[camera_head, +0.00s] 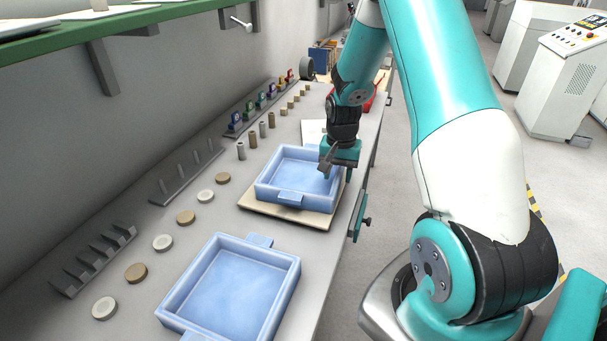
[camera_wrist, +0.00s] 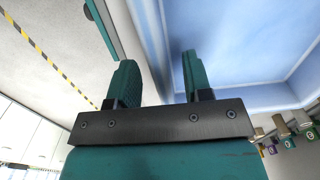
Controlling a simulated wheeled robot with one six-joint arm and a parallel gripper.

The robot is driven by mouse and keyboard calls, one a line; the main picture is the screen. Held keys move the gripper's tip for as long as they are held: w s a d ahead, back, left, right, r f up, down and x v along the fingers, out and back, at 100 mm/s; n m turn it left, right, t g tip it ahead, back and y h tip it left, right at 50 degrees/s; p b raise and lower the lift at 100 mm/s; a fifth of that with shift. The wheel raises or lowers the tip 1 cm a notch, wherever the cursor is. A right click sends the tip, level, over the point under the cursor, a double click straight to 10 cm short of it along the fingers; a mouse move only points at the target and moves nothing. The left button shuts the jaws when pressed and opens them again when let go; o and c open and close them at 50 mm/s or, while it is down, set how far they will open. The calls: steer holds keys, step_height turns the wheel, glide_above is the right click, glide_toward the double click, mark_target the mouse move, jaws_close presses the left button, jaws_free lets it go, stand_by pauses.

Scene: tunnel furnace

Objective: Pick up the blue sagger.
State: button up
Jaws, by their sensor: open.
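Two blue saggers, open shallow trays with end tabs, are on the bench. The farther blue sagger (camera_head: 270,194) sits on a beige board (camera_head: 288,217). The nearer blue sagger (camera_head: 232,293) rests at the front of the bench. My gripper (camera_head: 337,170) is open and empty at the right wall of the farther sagger. In the wrist view my gripper (camera_wrist: 158,82) has one finger over the blue sagger (camera_wrist: 245,45) interior and the other outside, over the bench edge side. The wall appears to lie between the fingers; contact cannot be told.
A row of round discs (camera_head: 186,217) and grey racks (camera_head: 95,262) lies left of the saggers. Small cylinders (camera_head: 253,140) and coloured tools (camera_head: 262,101) stand farther back. A green shelf (camera_head: 130,18) overhangs the bench at upper left.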

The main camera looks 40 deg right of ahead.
steer(key=shift+f, duration=0.45)
steer(key=shift+c, duration=0.4)
jaws_close()
steer(key=shift+r, duration=0.1)
step_height(320, 180, up, 19)
steer(key=b, duration=0.1)
steer(key=shift+m, duration=0.5)
steer(key=shift+a+f+p, duration=0.4)
steer(key=shift+f+p, duration=0.25)
steer(key=shift+f, duration=1.95)
steer(key=shift+a+f+p, duration=0.4)
steer(key=shift+f+p, duration=0.25)
steer(key=shift+f, duration=1.95)
steer(key=shift+a+f+p, duration=0.4)
steer(key=shift+f+p, duration=0.25)
steer(key=shift+f, duration=1.95)
